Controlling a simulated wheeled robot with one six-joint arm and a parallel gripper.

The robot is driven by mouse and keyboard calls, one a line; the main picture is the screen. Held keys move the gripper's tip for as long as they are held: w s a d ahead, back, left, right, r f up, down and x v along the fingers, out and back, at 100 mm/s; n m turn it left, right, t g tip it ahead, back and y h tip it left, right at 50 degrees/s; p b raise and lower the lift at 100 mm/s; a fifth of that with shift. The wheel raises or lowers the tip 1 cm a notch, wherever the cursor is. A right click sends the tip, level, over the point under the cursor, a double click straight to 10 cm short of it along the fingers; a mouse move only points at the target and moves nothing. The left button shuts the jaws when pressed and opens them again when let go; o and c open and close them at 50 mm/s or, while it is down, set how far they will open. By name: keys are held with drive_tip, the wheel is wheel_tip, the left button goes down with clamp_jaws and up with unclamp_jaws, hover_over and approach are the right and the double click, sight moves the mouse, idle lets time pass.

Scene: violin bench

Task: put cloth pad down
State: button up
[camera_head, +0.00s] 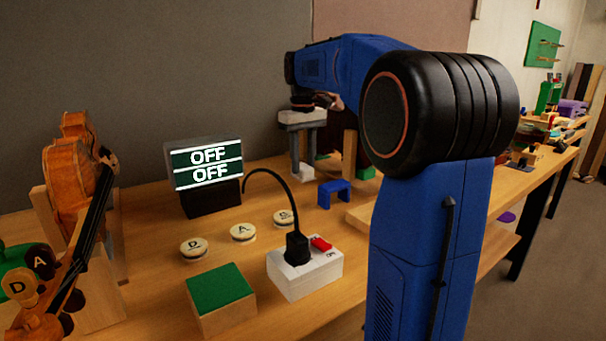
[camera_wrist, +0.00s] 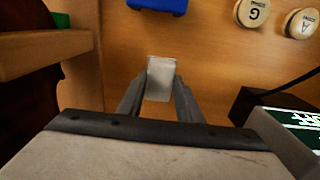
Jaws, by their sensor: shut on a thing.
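The cloth pad (camera_wrist: 161,78) is a small whitish block between my fingertips in the wrist view. In the head view the pad (camera_head: 303,174) shows pale below my gripper (camera_head: 303,160), at the back of the bench. My gripper also shows in the wrist view (camera_wrist: 160,92), its two fingers shut on the pad's sides. The fingers point down to the wooden bench top (camera_head: 155,255). The pad is at or very close to the bench surface; I cannot tell whether it touches.
A blue bridge-shaped piece (camera_head: 335,192) stands near the pad. Pegs marked with letters (camera_head: 242,232), a white switch box (camera_head: 305,272), an OFF display (camera_head: 207,165), a green-topped block (camera_head: 221,290) and a violin (camera_head: 75,165) stand leftward. A wooden shelf (camera_wrist: 45,55) lies beside my gripper.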

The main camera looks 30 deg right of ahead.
sight(303, 166)
drive_tip(key=shift+f, duration=1.85)
drive_tip(key=o, duration=0.9)
drive_tip(key=shift+f, duration=0.1)
drive_tip(key=shift+o, duration=0.2)
wheel_tip(303, 166, up, 12)
